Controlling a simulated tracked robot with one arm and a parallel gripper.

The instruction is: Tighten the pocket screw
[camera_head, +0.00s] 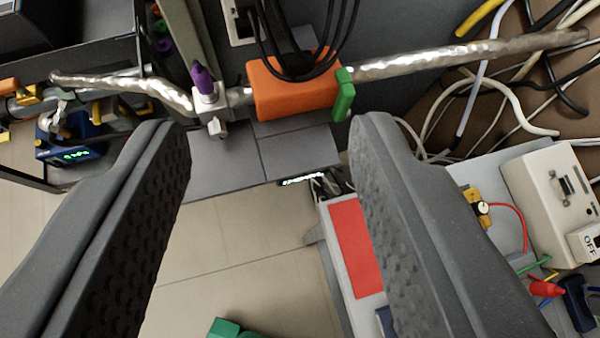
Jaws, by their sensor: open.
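My gripper (271,128) is open, with its two dark grey padded fingers wide apart and nothing between their tips. Beyond the tips, a shiny metal pipe runs across the top of the view. A purple knob (203,78) stands on a small metal block (209,104) on this pipe, ahead of the left fingertip. An orange block (293,87) sits around the pipe to its right, with black cables in front of its top. A green piece (343,95) stands at the orange block's right end, just beyond the right fingertip. I cannot tell which part is the pocket screw.
A grey bench with a red panel (356,245) and a beige switch box (555,200) lies behind and right of the right finger. Loose cables (490,100) crowd the upper right. A blue device (65,150) is at left. Tiled floor (250,255) shows between the fingers.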

